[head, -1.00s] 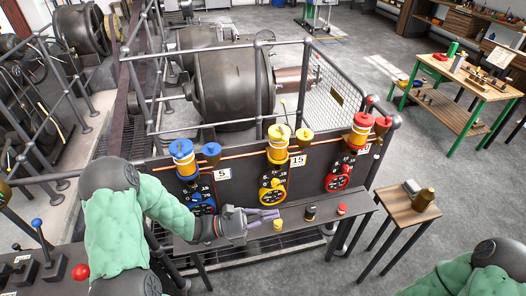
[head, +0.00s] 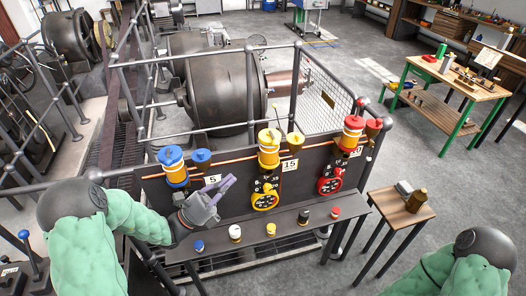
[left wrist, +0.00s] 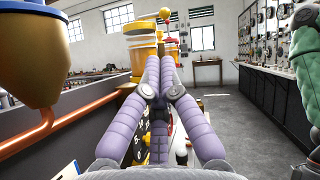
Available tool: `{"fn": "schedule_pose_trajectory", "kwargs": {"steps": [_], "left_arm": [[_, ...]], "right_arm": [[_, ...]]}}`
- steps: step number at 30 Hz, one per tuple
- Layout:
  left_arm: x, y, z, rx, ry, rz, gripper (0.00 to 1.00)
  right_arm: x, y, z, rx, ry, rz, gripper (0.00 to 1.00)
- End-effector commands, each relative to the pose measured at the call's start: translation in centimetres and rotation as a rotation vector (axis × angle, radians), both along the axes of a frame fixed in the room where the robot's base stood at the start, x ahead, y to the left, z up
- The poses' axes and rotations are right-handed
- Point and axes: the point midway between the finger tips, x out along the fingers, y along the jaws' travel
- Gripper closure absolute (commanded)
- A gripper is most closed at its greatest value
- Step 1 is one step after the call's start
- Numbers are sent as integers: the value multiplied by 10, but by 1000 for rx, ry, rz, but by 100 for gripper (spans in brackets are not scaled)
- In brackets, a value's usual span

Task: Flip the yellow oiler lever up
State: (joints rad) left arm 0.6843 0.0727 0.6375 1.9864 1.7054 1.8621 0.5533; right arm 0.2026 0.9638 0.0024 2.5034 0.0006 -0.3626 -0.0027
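The yellow oiler (head: 269,148), a banded cylinder with a yellow cap, stands on the panel in the head view between a blue and a red oiler. A thin upright rod (head: 275,112) rises by its cap; I cannot tell whether this is the lever. In the left wrist view a yellow banded oiler (left wrist: 143,45) stands ahead, partly behind the fingers. My left gripper (head: 228,182) is left of the yellow oiler, apart from it, in front of the panel. Its fingers meet with nothing between them in the wrist view (left wrist: 160,62). My right gripper is out of view.
The blue oiler (head: 173,166) is just left of my left gripper; the red oiler (head: 352,133) is further right. Several small coloured caps sit on the shelf (head: 290,222) below. A yellow dial (head: 265,196) is under the yellow oiler. A wooden side table (head: 390,209) stands right.

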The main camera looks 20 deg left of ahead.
Motion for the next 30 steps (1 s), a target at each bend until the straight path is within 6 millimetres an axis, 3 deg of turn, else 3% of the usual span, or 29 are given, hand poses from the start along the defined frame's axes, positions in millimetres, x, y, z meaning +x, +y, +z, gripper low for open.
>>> {"fn": "schedule_pose_trajectory", "kwargs": {"steps": [18, 30], "left_arm": [[62, -64, 58, 1, -2, -5, 100], [76, -76, 71, -1, 1, -1, 100]], "right_arm": [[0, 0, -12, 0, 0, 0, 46], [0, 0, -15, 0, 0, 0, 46]]}}
